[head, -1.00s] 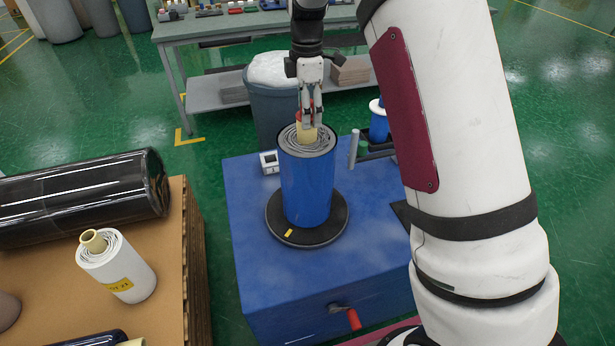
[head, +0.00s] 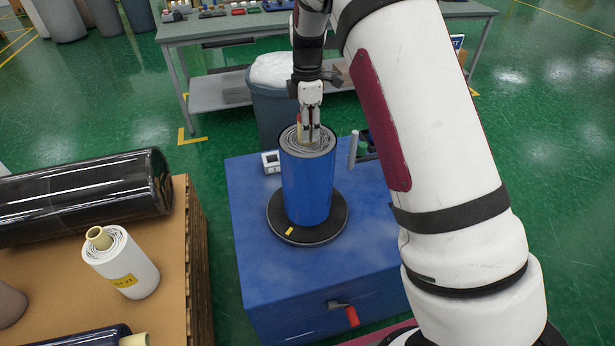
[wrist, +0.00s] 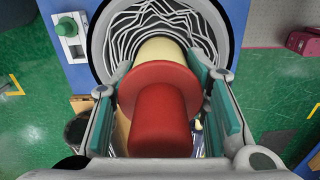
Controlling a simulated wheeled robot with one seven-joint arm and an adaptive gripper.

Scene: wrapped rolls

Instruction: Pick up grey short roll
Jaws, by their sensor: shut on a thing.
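A roll with a blue outer wrap (head: 306,190) stands upright on a round black turntable (head: 335,228). Its top end shows grey wound layers (wrist: 105,40) around a yellow core (wrist: 165,50). A red plug (wrist: 160,118) with a wide flange sits at the core's end. My gripper (head: 312,138) points down at the roll's top, with its fingers on either side of the core. It is shut on the core; the flange partly hides the contact. A plain greyish roll (head: 9,305) is cut off at the left edge of the head view.
The turntable is on a blue machine (head: 255,260) with a red-handled crank (head: 351,316). A pallet (head: 190,250) at left bears a black roll (head: 90,195) and a white roll (head: 125,265). A lined bin (head: 270,110) and workbench (head: 210,30) stand behind.

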